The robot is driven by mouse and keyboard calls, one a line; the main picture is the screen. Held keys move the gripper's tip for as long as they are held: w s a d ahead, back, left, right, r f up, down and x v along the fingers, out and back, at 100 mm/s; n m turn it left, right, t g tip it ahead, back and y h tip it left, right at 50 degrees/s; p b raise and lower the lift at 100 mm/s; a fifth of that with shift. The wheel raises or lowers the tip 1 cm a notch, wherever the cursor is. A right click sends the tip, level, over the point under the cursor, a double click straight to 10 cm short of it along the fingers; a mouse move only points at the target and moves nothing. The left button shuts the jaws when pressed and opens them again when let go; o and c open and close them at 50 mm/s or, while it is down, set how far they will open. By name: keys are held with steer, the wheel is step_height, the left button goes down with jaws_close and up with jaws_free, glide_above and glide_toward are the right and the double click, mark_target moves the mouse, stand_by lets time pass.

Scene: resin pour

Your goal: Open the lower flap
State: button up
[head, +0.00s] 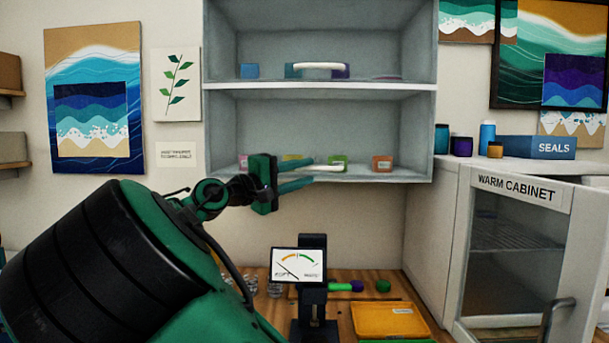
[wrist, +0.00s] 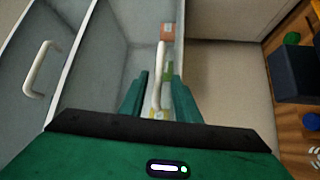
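The wall cabinet (head: 320,88) has two compartments behind see-through fronts. The upper flap's white handle (head: 319,66) is above the lower flap's white handle (head: 316,168). The lower flap looks shut, though its clear panel is hard to make out. My gripper (head: 298,173) is in front of the lower compartment, fingers pointing right along that handle. In the wrist view my gripper (wrist: 157,96) is open, with the lower handle (wrist: 157,85) showing between the two fingers and gaps on both sides. I cannot tell contact depth. The upper handle (wrist: 40,69) is at left.
Small coloured blocks, such as an orange one (head: 382,163), sit inside the cabinet. Below are a wooden bench (head: 350,325), a dial gauge (head: 298,265) and an orange tray (head: 388,320). The warm cabinet (head: 515,190) stands at right. Clear wall lies under the wall cabinet.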

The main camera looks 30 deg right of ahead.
steer(key=shift+x, duration=1.2)
jaws_close()
steer(key=shift+s, duration=0.15)
